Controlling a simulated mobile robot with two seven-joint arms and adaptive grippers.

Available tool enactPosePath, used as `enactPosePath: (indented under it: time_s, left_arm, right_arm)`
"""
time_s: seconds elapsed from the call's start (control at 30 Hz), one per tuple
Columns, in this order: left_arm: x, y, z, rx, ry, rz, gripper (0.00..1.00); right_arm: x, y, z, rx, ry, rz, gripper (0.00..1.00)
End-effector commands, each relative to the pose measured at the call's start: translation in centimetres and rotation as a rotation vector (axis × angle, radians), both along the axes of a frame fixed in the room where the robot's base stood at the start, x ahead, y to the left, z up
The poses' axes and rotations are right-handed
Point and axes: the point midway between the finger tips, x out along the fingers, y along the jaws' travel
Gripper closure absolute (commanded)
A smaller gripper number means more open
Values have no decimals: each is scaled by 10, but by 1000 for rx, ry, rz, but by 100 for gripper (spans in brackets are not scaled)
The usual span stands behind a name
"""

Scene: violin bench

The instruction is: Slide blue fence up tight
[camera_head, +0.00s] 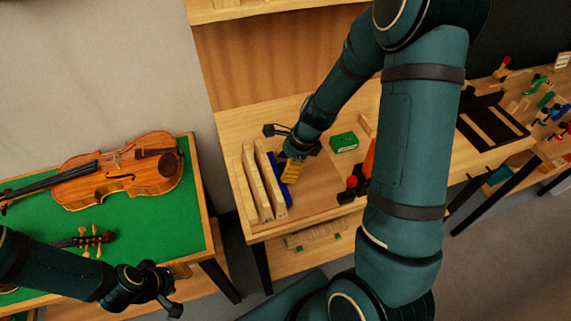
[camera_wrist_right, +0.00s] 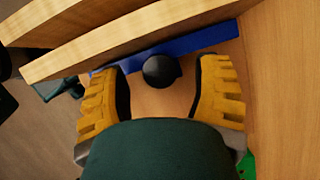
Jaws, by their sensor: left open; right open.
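The blue fence (camera_head: 279,180) stands on the wooden bench, just right of the upright wooden boards (camera_head: 263,183). It also shows in the right wrist view (camera_wrist_right: 205,40), partly hidden behind the nearest board; I cannot tell whether they touch. A round black knob (camera_wrist_right: 161,71) sits beside the fence. My right gripper (camera_head: 291,171) is open at the fence's right side. In the right wrist view its yellow fingers stand on either side of the knob, with gaps showing. My left gripper (camera_head: 172,287) is open and empty, low at the front of the green table.
A green box (camera_head: 343,142) and a red-and-black item (camera_head: 352,188) are on the bench to the right. A violin (camera_head: 125,175) lies on the green table (camera_head: 150,237) at left. My right arm hides part of the bench.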

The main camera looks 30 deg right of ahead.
Motion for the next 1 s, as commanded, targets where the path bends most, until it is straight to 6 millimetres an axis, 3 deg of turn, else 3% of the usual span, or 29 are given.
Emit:
enactPosePath:
  time_s: [0.03, 0.2, 0.87, 0.9, 1.0]
  left_arm:
    - [0, 0, 0, 0, 0, 0, 60]
    - [0, 0, 0, 0, 0, 0, 60]
    - [2, 0, 6, 1, -5, 4, 60]
    - [2, 0, 6, 1, -5, 4, 60]
    - [2, 0, 6, 1, -5, 4, 60]
  right_arm:
    - [0, 0, 0, 0, 0, 0, 45]
    - [0, 0, 0, 0, 0, 0, 100]
    - [1, 7, -1, 1, 2, 2, 100]
    - [1, 7, -1, 1, 2, 2, 65]
    - [1, 7, -1, 1, 2, 2, 37]
